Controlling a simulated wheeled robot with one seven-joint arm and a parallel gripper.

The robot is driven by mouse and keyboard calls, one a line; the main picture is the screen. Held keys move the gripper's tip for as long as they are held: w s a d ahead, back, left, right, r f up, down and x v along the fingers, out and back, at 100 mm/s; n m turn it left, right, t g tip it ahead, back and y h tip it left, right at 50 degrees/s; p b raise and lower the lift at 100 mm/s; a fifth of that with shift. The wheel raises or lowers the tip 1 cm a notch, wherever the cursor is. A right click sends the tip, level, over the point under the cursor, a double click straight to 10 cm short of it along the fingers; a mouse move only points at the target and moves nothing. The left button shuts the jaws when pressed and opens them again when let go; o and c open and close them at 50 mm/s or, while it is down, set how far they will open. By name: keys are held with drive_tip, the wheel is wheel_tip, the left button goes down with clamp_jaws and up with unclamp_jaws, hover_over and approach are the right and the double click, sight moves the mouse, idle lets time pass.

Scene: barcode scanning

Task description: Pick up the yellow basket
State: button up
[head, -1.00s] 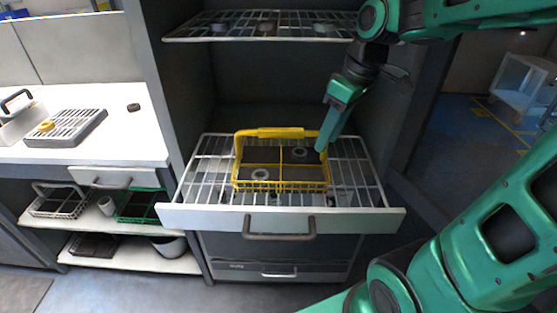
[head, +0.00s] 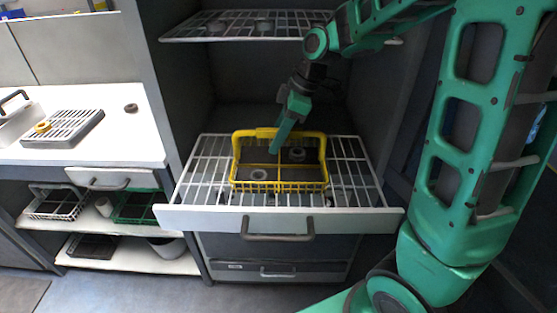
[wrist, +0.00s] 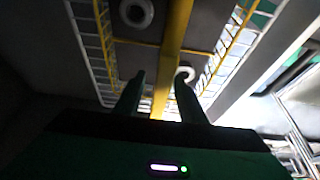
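The yellow basket (head: 278,186) stands upright on a pulled-out wire rack drawer (head: 355,165) inside the cabinet. Its handle (head: 300,135) arches over the top, and small ring-shaped parts lie in it. My gripper (head: 276,150) points down at the middle of the handle. In the wrist view the fingers of my gripper (wrist: 160,95) are apart, with the yellow handle bar (wrist: 176,40) running up between them. Whether a finger touches the handle I cannot tell.
A wire shelf (head: 185,30) with rings on it spans the cabinet above. A white counter (head: 135,130) at left holds a grey rack (head: 75,127). The drawer front (head: 180,217) rises at the near edge.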

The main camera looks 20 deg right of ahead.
drive_tip(key=shift+x, duration=1.2)
clamp_jaws()
drive_tip(key=shift+r, duration=0.1)
idle(0.4)
